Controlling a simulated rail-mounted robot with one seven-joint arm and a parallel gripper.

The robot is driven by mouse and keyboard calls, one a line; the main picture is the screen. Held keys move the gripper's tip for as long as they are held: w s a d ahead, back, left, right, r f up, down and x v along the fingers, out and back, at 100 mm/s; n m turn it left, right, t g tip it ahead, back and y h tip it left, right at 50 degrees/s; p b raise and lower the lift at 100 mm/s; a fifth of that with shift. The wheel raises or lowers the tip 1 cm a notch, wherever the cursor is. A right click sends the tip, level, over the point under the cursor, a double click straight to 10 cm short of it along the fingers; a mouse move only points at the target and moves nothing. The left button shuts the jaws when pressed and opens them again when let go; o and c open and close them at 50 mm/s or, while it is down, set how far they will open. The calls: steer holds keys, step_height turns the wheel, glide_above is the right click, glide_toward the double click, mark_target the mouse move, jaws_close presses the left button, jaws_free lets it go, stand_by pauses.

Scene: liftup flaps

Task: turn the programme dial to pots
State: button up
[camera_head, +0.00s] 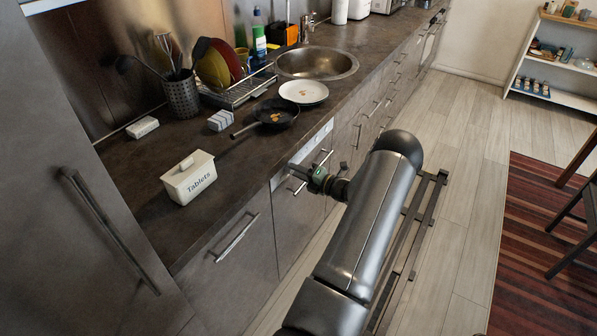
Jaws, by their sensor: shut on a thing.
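The dishwasher's pale control panel (326,134) runs along the front just under the counter edge, in the middle of the camera_head view. My gripper (297,172) is at the near end of this panel, reaching in from the right. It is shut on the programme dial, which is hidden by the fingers. The dial's pointer and the programme marks are too small and covered to read, so I cannot tell its setting.
On the counter stand a white Tablets box (189,178), a black pan (275,113) with scraps, a white plate (303,92) and a dish rack (240,91). Drawer handles (236,238) stick out along the front.

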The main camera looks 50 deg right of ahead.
stand_by(0.3)
steer(key=o, duration=1)
steer(key=shift+s, duration=0.1)
steer(key=s, duration=0.5)
steer(key=s+b, duration=0.1)
steer(key=s, duration=0.5)
steer(key=s+d+r+b, duration=0.1)
steer(key=s, duration=0.5)
steer(key=shift+s, duration=0.1)
